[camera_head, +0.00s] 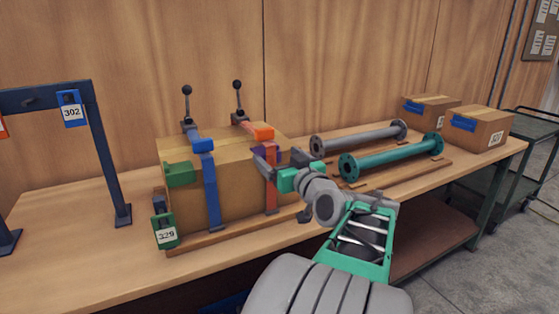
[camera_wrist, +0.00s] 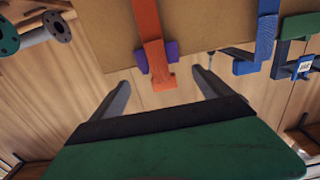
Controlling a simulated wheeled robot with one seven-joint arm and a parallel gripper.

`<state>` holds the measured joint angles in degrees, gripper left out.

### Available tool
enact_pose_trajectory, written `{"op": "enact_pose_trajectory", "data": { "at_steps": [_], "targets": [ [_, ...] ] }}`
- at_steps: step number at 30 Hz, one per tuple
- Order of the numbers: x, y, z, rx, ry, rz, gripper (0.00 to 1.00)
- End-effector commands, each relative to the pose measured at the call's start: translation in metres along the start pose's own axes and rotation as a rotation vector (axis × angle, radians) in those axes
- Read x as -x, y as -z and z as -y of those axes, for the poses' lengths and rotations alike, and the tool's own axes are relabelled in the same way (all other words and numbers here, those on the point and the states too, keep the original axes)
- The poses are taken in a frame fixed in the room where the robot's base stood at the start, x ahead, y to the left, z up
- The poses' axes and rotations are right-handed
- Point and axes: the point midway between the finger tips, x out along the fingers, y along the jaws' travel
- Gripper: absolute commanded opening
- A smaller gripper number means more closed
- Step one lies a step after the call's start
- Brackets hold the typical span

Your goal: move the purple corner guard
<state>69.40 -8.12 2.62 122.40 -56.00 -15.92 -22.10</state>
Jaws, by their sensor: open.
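The purple corner guard (camera_wrist: 172,49) sits at an edge of the cardboard box (camera_head: 230,195), under the orange strap (camera_wrist: 149,30). In the wrist view it shows on both sides of the strap. In the head view only a bit of the purple guard (camera_head: 272,151) shows; my gripper hides much of it. My gripper (camera_head: 262,160) is in front of the box's upper right part.
A blue strap (camera_head: 211,190) and a green corner guard (camera_head: 179,173) are on the box's left part. Two flanged pipes, grey (camera_head: 360,138) and teal (camera_head: 395,157), lie to the right. Two small boxes (camera_head: 480,128) stand beyond. A blue frame (camera_head: 105,155) stands left.

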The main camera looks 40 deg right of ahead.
Motion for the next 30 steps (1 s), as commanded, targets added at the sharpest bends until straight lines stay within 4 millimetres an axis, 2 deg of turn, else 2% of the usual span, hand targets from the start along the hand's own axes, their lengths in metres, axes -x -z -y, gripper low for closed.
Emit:
{"op": "enact_pose_trajectory", "data": {
  "at_steps": [6,12,23,30],
  "targets": [
    [-0.038,-0.001,0.004,-0.002,0.007,0.002,0.89],
    [-0.063,-0.001,0.003,-0.002,0.005,0.002,0.89],
    [-0.068,-0.001,0.002,-0.001,0.002,0.001,0.88],
    [-0.068,-0.001,0.002,-0.001,0.002,0.001,0.69]
  ]
}}
